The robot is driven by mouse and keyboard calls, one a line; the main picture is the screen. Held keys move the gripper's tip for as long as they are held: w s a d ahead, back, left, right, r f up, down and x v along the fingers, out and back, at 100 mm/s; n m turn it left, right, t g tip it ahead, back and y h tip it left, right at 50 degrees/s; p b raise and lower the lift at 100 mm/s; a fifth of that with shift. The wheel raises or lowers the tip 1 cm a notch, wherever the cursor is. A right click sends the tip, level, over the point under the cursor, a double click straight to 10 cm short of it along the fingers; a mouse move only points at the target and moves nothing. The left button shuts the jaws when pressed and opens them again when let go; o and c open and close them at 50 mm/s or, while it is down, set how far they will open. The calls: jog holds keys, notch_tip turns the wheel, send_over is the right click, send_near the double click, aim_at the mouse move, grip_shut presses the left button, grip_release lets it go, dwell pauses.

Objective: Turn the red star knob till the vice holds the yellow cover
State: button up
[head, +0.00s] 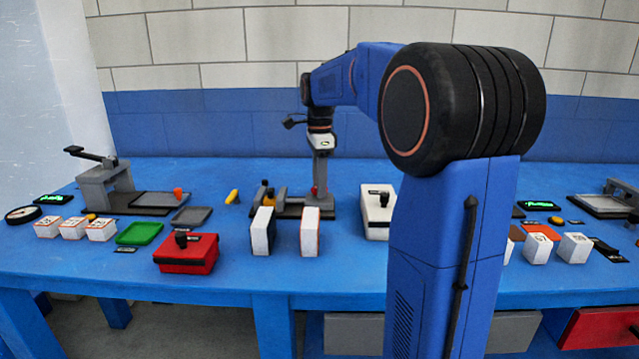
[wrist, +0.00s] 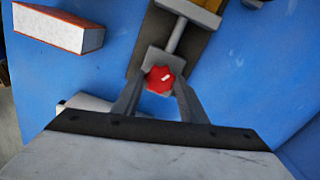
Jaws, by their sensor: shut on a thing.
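The red star knob (wrist: 159,79) sits at the near end of the vice (wrist: 174,38) in the wrist view. My gripper (wrist: 158,92) is around the knob, with one finger on each side, shut on it. In the head view my gripper (head: 319,190) points down at the right end of the vice base (head: 290,211), and the red knob (head: 314,190) shows only as a small spot there. A small patch of yellow (head: 270,191) shows by the vice jaws; the cover is mostly hidden, and I cannot tell whether the jaws touch it.
Two white blocks with orange edges (head: 262,231) (head: 310,232) stand in front of the vice. A red box (head: 187,254) with a black handle is at left, and a white box (head: 376,212) is at right. A yellow piece (head: 232,197) lies left of the vice.

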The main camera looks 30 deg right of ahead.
jog(key=o, duration=1.1)
jog(key=shift+c, duration=0.2)
notch_tip(320, 180, up, 18)
jog(key=shift+f, duration=0.25)
